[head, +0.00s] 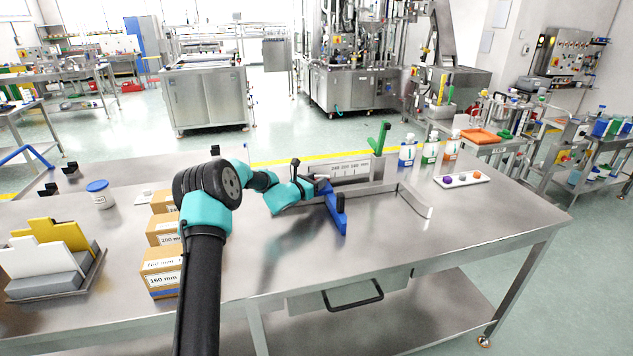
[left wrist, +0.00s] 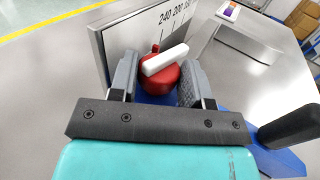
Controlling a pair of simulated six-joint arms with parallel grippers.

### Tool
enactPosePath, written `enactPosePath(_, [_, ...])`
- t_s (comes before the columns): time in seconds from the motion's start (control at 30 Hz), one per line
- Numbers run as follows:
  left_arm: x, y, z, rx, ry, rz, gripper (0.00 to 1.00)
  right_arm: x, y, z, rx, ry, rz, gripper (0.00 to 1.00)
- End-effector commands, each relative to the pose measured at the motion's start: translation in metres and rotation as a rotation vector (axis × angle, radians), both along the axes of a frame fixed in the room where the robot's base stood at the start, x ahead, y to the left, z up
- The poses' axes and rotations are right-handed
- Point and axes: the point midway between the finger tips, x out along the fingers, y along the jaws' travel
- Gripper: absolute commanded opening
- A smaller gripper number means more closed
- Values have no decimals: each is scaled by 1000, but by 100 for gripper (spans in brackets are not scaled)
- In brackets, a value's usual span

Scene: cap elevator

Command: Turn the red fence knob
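The red knob (left wrist: 161,76) with a white bar across its top shows in the left wrist view, on a blue fence block at the numbered scale plate (left wrist: 145,32). My left gripper (left wrist: 160,72) has its fingers apart, one on each side of the knob; whether they touch it I cannot tell. In the head view my left gripper (head: 318,185) is at the blue fence (head: 337,212), in front of the scale plate (head: 350,169), and the knob is hidden there. My right gripper is not in view.
A green lever (head: 380,138) stands at the plate's right end. Boxes (head: 163,268) and a tray with white and yellow pieces (head: 50,282) are on the left. Bottles (head: 430,150) and a white tray with coloured caps (head: 461,180) are at the right. The table's front right is clear.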

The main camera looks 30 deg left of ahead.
Motion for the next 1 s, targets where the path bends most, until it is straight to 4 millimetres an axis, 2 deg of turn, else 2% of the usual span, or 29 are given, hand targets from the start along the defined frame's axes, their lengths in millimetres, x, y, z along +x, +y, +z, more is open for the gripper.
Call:
enactPosePath(0.03, [0, 0, 0, 0, 0, 0, 31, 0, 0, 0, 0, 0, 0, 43])
enactPosePath(0.17, [0, 0, 0, 0, 0, 0, 20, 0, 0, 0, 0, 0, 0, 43])
enactPosePath(0.47, [0, -2, 1, -2, -4, 43, 20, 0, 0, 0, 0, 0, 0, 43])
enactPosePath(1.0, [0, -6, 1, -3, -3, 244, 20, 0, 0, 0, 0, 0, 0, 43])
